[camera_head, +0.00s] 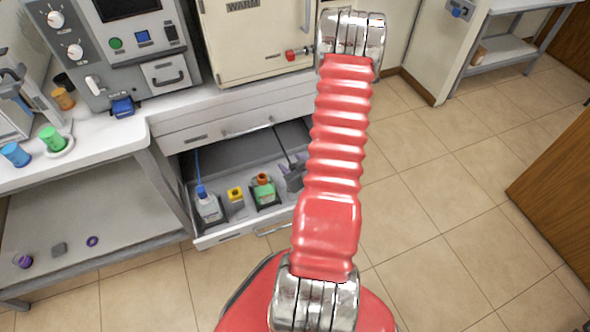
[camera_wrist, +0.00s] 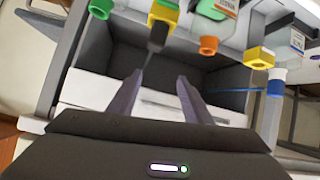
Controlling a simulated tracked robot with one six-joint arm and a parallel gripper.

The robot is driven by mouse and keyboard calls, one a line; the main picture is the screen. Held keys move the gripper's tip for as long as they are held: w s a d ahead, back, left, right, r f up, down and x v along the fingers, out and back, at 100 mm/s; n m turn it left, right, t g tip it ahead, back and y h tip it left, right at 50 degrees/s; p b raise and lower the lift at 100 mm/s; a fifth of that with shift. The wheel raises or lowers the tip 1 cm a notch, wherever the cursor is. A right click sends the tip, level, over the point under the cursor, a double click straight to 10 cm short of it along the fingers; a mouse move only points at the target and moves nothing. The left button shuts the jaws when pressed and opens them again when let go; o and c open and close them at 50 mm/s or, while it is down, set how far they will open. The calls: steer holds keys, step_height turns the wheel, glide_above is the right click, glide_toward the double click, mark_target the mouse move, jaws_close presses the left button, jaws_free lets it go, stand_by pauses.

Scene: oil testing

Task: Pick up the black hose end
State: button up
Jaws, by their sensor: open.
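The black hose end (camera_wrist: 158,35) shows in the wrist view as a dark block at the end of a thin dark hose, above and beyond my fingertips. In the head view the thin black hose (camera_head: 280,140) runs from the back of the open drawer (camera_head: 234,168) down to the drawer's right part. The hose end cannot be told apart from my gripper there. My gripper (camera_wrist: 159,78) is open, with nothing between its two fingers. In the head view my gripper (camera_head: 293,177) is over the drawer's right side, partly hidden by my red arm.
The drawer holds a blue-capped bottle (camera_head: 208,205), a yellow-capped container (camera_head: 236,197) and an orange-capped green bottle (camera_head: 264,189). A blue hose (camera_head: 197,168) reaches the blue cap. A machine (camera_head: 115,45) and cups stand on the counter (camera_head: 110,140). Tiled floor is free at right.

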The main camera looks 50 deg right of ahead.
steer(key=s+a+f+m+t+h, duration=0.1)
steer(key=s+f+m, duration=0.1)
steer(key=s+f, duration=0.2)
steer(key=shift+s+f+m+h, duration=0.3)
steer(key=shift+s+f+h, duration=0.1)
steer(key=shift+s, duration=0.8)
steer(key=shift+w, duration=0.1)
steer(key=shift+x, duration=4.3)
steer(key=shift+r, duration=0.1)
steer(key=x, duration=0.5)
steer(key=shift+w+a, duration=0.15)
steer(key=shift+c, duration=0.2)
